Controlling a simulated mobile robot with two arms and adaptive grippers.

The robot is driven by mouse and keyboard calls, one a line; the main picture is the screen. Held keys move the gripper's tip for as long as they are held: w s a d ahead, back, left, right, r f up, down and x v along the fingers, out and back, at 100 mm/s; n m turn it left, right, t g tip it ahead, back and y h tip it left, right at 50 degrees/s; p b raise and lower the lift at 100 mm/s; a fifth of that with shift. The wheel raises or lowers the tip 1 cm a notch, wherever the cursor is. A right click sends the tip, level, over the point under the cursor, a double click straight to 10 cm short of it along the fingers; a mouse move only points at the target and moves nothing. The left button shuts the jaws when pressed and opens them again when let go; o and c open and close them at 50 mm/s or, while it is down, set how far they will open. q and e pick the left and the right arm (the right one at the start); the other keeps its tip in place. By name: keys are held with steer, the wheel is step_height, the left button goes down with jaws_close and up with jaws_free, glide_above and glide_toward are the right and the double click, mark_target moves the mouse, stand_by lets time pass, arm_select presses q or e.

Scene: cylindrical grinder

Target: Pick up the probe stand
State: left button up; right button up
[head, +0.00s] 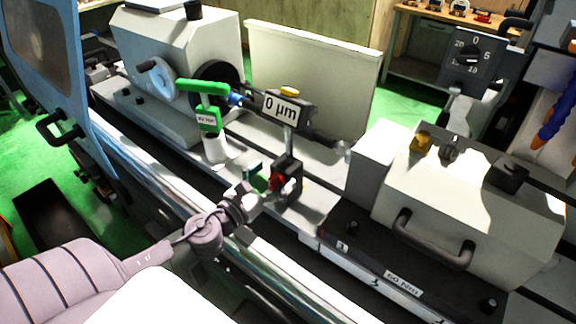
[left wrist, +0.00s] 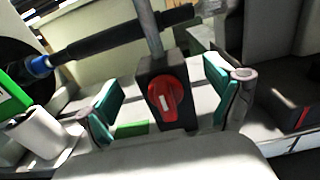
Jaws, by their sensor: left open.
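The probe stand has a dark block base (head: 291,170) with a red knob, a thin upright rod and a display reading 0 µm (head: 282,108). It stands on the machine bed beside the dark workpiece shaft. My left gripper (head: 272,184) is at the base, in front of the red knob. In the left wrist view the base with its red knob (left wrist: 168,98) sits between the two green-padded fingers of the open left gripper (left wrist: 164,98), with gaps on both sides. I cannot tell how deep the fingers reach. My right gripper is not in view.
A green-handled gauge (head: 207,118) stands left of the stand, near the workhead (head: 185,60). The shaft (head: 320,137) runs close behind the stand. The tailstock with a black handle (head: 435,243) is on the right. A pale panel (head: 310,72) rises behind.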

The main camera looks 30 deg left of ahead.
mark_target(287, 164)
arm_select(q)
steer(key=shift+w+r+p, duration=0.35)
steer(key=shift+w+p, duration=0.2)
steer(key=shift+w, duration=0.25)
steer(key=w+p, duration=0.1)
steer(key=w, duration=0.2)
steer(key=shift+w+d+f, duration=0.15)
steer(key=shift+w, duration=0.05)
steer(key=shift+w+f, duration=0.1)
steer(key=shift+w, duration=0.05)
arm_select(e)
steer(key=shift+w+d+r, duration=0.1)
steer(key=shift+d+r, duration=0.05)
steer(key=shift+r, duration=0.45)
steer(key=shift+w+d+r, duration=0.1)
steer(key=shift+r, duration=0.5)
